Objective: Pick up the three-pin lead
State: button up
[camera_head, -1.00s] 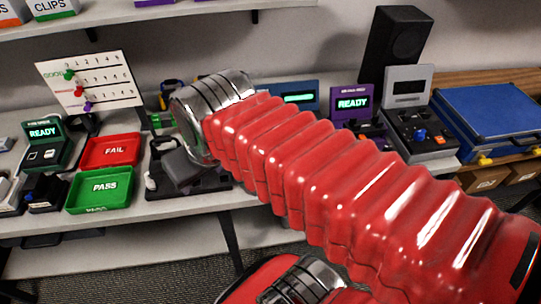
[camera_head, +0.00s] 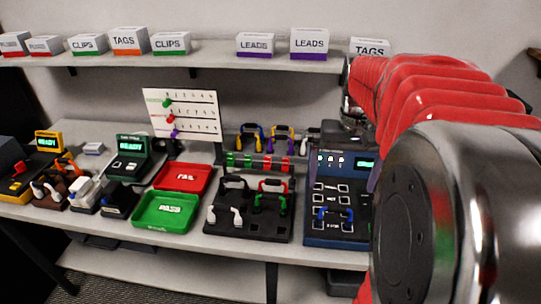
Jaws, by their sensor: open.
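Several small leads with coloured ends show; I cannot tell which has three pins. A black holder (camera_head: 248,227) carries leads with white, red and green ends. A lead with blue ends (camera_head: 334,214) sits on the dark blue tester (camera_head: 325,238). Leads with yellow and blue (camera_head: 251,137) and purple and yellow (camera_head: 281,137) ends stand at the back. A white-ended lead (camera_head: 45,190) and an orange one (camera_head: 68,163) are at the far left. My red arm fills the right side, its far end beside the dark blue tester. My gripper's fingers are not visible.
A red FAIL tray (camera_head: 184,178) and a green PASS tray (camera_head: 164,211) lie left of the black holder. A dark green READY unit (camera_head: 131,157) and a pegged white board (camera_head: 184,113) stand behind. The shelf (camera_head: 200,62) above carries labelled boxes. My arm hides the bench's right side.

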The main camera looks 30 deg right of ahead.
aim_at(337, 206)
jog(key=shift+d, duration=0.1)
notch_tip(337, 206, down, 9)
jog(key=shift+r, duration=0.2)
dwell(0.5)
jog(key=shift+s+f, duration=0.15)
jog(key=shift+f, duration=1.2)
jog(key=shift+s+f, duration=0.1)
jog(key=shift+f, duration=1.2)
jog(key=c, duration=1.3)
jog(key=shift+r, duration=0.1)
